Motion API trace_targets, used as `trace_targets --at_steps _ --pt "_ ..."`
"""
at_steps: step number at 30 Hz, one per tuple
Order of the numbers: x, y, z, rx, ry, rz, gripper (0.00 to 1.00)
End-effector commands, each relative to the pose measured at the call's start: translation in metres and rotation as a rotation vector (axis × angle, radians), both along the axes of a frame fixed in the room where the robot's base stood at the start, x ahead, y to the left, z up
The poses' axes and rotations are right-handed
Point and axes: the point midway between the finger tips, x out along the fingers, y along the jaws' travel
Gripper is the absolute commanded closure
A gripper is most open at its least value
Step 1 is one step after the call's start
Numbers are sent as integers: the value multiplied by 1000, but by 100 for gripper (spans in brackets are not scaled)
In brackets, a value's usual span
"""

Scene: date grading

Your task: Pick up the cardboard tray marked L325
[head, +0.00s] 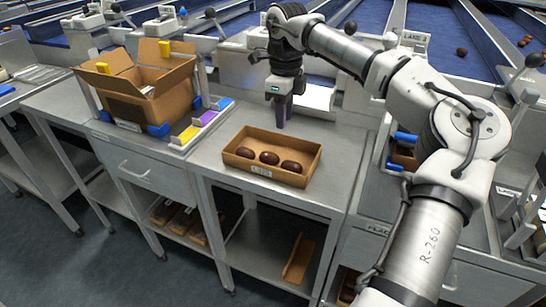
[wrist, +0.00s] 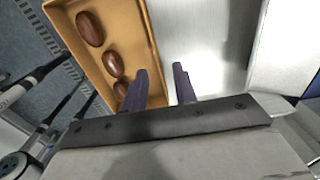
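A shallow open cardboard tray (head: 232,160) sits on the steel bench, holding three dark brown dates in a row. A white label on its front wall is too small to read surely. The tray also shows in the wrist view (wrist: 88,62), at upper left. My gripper (head: 282,122) points down just beyond the tray's far wall in the head view.
A large open cardboard box (head: 150,95) stands at left, beside a strip with purple and yellow patches (head: 200,122). Another brown tray (head: 405,157) is partly hidden behind my arm at right. More trays lie on the shelves below. The bench right of the tray is clear.

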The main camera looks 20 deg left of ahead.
Motion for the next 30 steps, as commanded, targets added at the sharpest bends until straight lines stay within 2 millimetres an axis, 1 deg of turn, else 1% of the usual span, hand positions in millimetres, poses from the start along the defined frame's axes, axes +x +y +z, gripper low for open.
trace_targets --at_steps 1,8,16,19,24,30 --pt "0 0 -5 0 1 0 72" --pt "-2 1 -18 0 2 1 72" --pt "-5 3 -56 2 3 2 72" --pt "-5 3 -61 2 1 1 72" --pt "-5 3 -61 2 0 1 72" --pt "-5 3 -61 2 1 1 98"
